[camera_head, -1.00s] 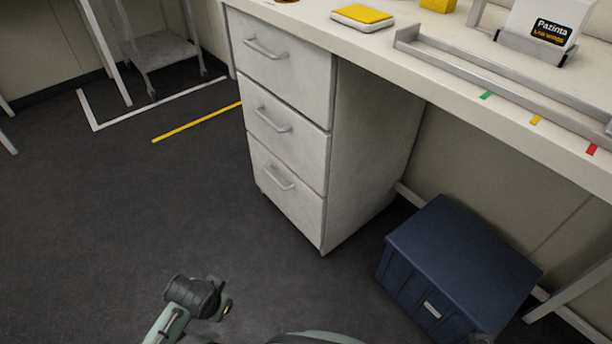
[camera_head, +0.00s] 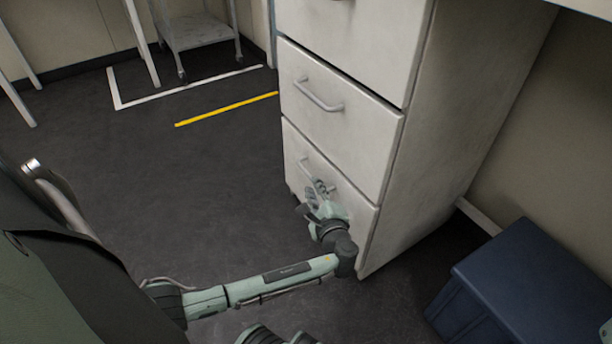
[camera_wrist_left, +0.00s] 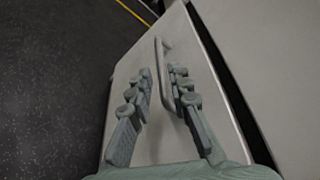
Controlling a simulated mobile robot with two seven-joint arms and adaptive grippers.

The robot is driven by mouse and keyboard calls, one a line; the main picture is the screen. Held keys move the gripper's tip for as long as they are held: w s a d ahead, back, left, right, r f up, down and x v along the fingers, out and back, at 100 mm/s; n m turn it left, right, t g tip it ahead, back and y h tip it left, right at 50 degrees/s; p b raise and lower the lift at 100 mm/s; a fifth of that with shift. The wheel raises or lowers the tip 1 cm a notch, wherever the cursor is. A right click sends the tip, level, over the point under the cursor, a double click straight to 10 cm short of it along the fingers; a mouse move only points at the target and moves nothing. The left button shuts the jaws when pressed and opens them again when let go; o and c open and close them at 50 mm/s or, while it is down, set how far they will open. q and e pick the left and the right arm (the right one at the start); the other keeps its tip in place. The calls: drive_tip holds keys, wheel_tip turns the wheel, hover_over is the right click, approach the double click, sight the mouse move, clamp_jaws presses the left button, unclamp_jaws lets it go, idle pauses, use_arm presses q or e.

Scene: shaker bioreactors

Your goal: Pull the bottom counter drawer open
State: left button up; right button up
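The bottom drawer (camera_head: 352,228) of the white counter unit is shut, its front flush with the drawers above. Its bar handle (camera_head: 305,163) is partly hidden behind my left gripper (camera_head: 318,190). In the left wrist view the handle (camera_wrist_left: 160,52) runs lengthwise between the two fingers, close to the right finger. The fingers of the left gripper (camera_wrist_left: 160,88) are apart, with a gap on the left side of the handle. I cannot tell whether the right finger touches it. My right gripper is not in view.
The middle drawer (camera_head: 340,112) and top drawer (camera_head: 370,35) above are shut. A dark blue box (camera_head: 530,285) stands on the floor at the right. The floor left of the drawers is clear, with a yellow line (camera_head: 226,109). A wheeled cart (camera_head: 200,32) stands behind.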

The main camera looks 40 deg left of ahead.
sight(309, 178)
use_arm(q)
drive_tip(key=b+x, duration=0.2)
drive_tip(key=x, duration=0.5)
drive_tip(key=shift+w+a, duration=0.1)
drive_tip(key=shift+a, duration=0.1)
clamp_jaws()
